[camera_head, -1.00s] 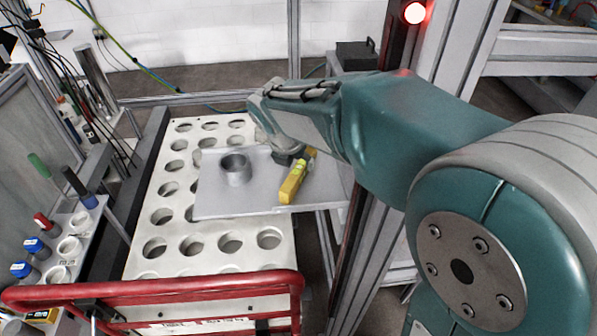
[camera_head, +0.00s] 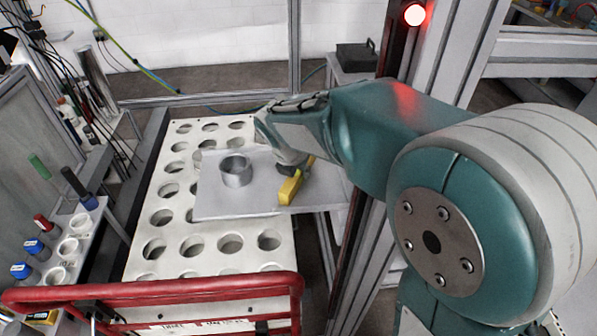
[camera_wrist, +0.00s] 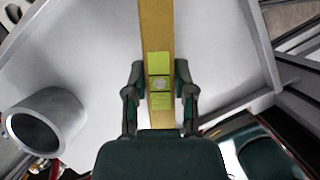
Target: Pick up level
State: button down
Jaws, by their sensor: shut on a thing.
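The level is a long yellow bar with green vial windows. In the head view its near end (camera_head: 289,190) shows on the right part of a grey plate, and my arm hides the rest. In the wrist view the level (camera_wrist: 158,45) runs up the middle of the picture. My gripper (camera_wrist: 158,90) has one finger on each side of it, at the green windows, and is shut on it. In the head view my gripper (camera_head: 297,168) is mostly hidden behind its own wrist. I cannot tell whether the level touches the plate or is just above it.
A grey metal ring (camera_head: 236,172) stands on the plate (camera_head: 240,207), left of the level. Under the plate is a white rack (camera_head: 205,262) with round holes. A red rail (camera_head: 150,290) crosses the front. A metal upright stands behind my arm.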

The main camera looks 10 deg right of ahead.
notch_tip(320, 180, up, 10)
jog(key=shift+f, duration=0.1)
dwell(0.4)
